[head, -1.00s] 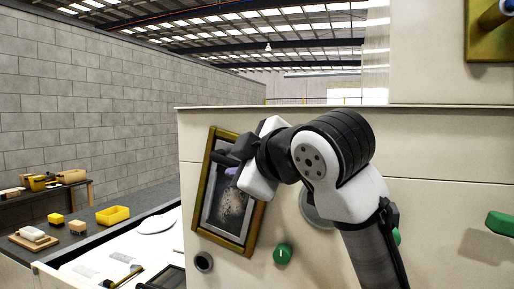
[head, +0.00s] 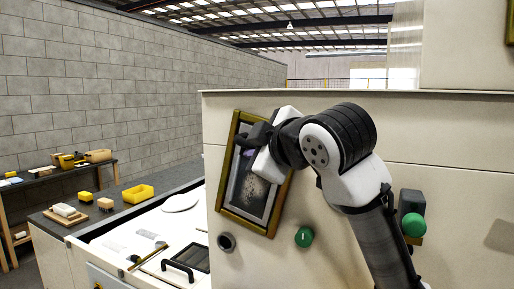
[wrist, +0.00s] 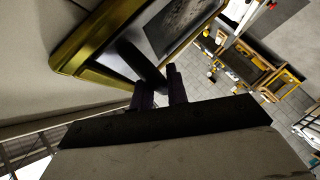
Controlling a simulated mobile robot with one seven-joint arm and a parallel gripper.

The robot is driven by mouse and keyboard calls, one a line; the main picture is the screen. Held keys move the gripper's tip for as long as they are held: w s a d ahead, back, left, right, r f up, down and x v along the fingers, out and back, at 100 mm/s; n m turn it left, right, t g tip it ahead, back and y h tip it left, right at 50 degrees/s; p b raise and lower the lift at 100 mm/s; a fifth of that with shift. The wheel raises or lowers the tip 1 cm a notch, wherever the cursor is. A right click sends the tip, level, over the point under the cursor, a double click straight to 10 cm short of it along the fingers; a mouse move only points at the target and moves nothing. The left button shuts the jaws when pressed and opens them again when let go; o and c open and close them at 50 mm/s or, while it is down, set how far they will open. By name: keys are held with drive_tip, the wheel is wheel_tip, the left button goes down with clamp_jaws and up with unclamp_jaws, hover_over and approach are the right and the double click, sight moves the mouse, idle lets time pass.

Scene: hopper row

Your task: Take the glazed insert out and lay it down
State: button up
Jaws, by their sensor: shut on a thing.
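The glazed insert (head: 252,188) is a grey-rimmed panel with dark, speckled glass. It sits tilted inside a brass-coloured frame (head: 230,170) on the front of the cream cabinet. In the wrist view the insert (wrist: 178,28) shows at the top, beside the brass frame (wrist: 100,40). My gripper (head: 246,138) is at the insert's upper part, and its arm comes in from the right. In the wrist view my gripper (wrist: 160,90) has its dark purple fingers closed around a black bar (wrist: 140,64) at the insert. The exact contact is partly hidden.
A green knob (head: 304,237) and a dark round port (head: 226,242) are below the frame. A worktop at left holds a yellow tray (head: 138,193), small blocks and a board (head: 66,214). The white surface nearer the cabinet carries a plate (head: 181,203) and a black-handled item (head: 178,268).

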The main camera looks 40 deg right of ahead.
clamp_jaws()
drive_tip(key=shift+a, duration=0.2)
drive_tip(key=shift+s+a+b, duration=0.2)
drive_tip(key=shift+s+a, duration=0.1)
drive_tip(key=shift+a, duration=0.3)
drive_tip(key=shift+s+a+b, duration=0.15)
drive_tip(key=shift+s+a, duration=0.15)
drive_tip(key=shift+a, duration=0.3)
drive_tip(key=shift+a, duration=0.1)
drive_tip(key=shift+s+a, duration=0.25)
drive_tip(key=shift+a, duration=0.3)
